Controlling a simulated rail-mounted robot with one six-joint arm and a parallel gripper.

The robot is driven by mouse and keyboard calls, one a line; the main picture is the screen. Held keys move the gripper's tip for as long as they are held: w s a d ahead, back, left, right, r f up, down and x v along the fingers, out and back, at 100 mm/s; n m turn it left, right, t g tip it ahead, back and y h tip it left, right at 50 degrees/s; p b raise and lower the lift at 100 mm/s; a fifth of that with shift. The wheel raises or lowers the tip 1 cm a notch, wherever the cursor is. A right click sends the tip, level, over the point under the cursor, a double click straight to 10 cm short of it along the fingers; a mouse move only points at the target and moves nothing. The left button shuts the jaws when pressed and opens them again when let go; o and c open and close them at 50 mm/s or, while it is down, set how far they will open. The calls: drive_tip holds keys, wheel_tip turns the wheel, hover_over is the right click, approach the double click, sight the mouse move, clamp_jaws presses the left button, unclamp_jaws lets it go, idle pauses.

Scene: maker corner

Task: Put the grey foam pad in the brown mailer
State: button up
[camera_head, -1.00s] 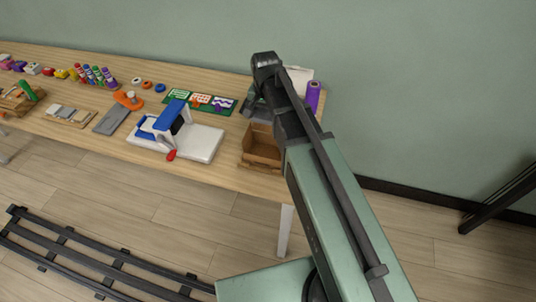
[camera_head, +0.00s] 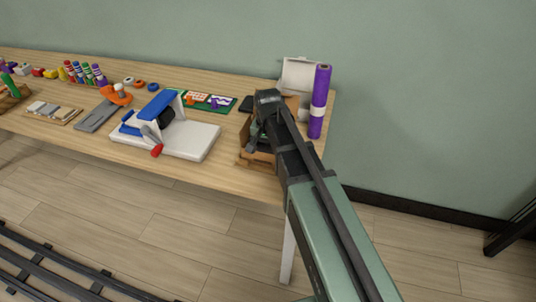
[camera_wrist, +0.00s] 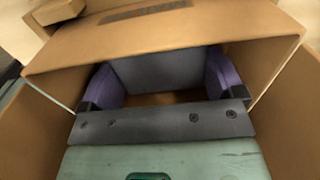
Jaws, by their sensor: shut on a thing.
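The brown mailer (camera_head: 243,160) stands open near the front right edge of the table, partly hidden by my arm. In the wrist view its cardboard walls (camera_wrist: 60,55) rise around my gripper. My gripper (camera_wrist: 163,78) reaches down into the mailer, its two purple-faced fingers closed on the grey foam pad (camera_wrist: 160,68). The pad shows as a dark grey face between the fingers. In the head view my gripper (camera_head: 256,142) is over the mailer, and the pad is not clearly visible.
A white press with a blue arm (camera_head: 160,104) stands just left of the mailer. A tall purple roll (camera_head: 319,100) and an open white box (camera_head: 297,75) stand behind to the right. Cards (camera_head: 208,100) lie behind the press.

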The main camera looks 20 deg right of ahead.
sight(268, 148)
drive_tip(key=shift+f, duration=0.1)
drive_tip(key=o, duration=0.6)
drive_tip(key=shift+o, duration=0.2)
drive_tip(key=shift+r, duration=0.2)
wheel_tip(268, 148, up, 12)
drive_tip(key=r+p, duration=0.1)
drive_tip(key=p, duration=1.2)
drive_tip(key=s+n, duration=0.6)
drive_tip(key=s, duration=0.9)
drive_tip(key=shift+f+b, duration=0.4)
drive_tip(key=shift+b, duration=0.05)
